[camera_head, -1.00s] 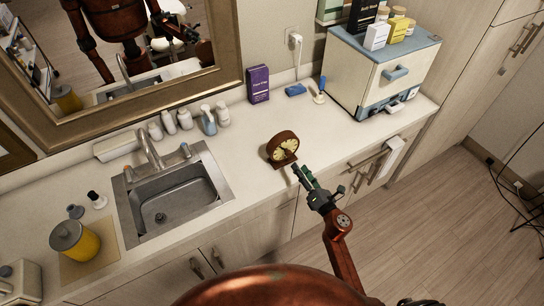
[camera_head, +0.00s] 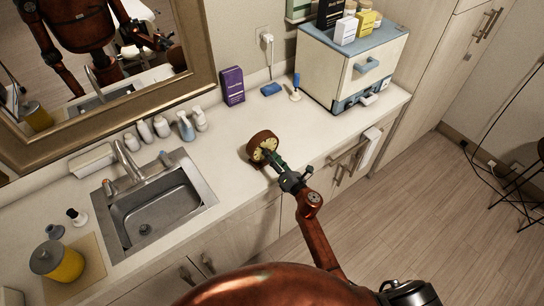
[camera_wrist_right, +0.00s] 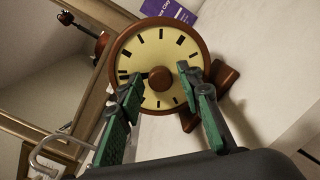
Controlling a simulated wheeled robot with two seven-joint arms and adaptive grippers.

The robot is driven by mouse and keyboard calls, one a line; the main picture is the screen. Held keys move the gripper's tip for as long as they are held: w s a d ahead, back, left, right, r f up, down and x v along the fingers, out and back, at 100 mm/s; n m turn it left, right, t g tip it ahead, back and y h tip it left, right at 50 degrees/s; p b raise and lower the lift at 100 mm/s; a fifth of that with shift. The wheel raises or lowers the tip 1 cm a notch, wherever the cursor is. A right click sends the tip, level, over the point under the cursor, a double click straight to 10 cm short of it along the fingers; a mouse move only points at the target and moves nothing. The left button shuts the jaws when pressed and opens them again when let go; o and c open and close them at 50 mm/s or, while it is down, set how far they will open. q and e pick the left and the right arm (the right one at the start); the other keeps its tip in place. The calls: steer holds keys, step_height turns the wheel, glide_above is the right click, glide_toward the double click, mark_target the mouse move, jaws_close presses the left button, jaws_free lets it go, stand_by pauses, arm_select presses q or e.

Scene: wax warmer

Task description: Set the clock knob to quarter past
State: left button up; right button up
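The clock (camera_head: 256,139) is a round brown-rimmed dial on a brown stand, near the counter's front edge. In the right wrist view the clock (camera_wrist_right: 157,45) has a cream face with black marks and a round brown knob (camera_wrist_right: 161,78) at its centre. A short dark hand seems to point left from the knob. My right gripper (camera_head: 271,158) is in front of the dial. In the wrist view its green-padded fingers (camera_wrist_right: 166,82) are open, one on each side of the knob, with a gap on the left; contact on the right is unclear. My left gripper is out of view.
A sink (camera_head: 157,209) lies left of the clock. Several small bottles (camera_head: 161,127) stand behind the sink, and a purple box (camera_head: 232,86) stands at the wall. A white and blue cabinet (camera_head: 340,68) is at the back right. The counter right of the clock is clear.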

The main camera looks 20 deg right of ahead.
jaws_close()
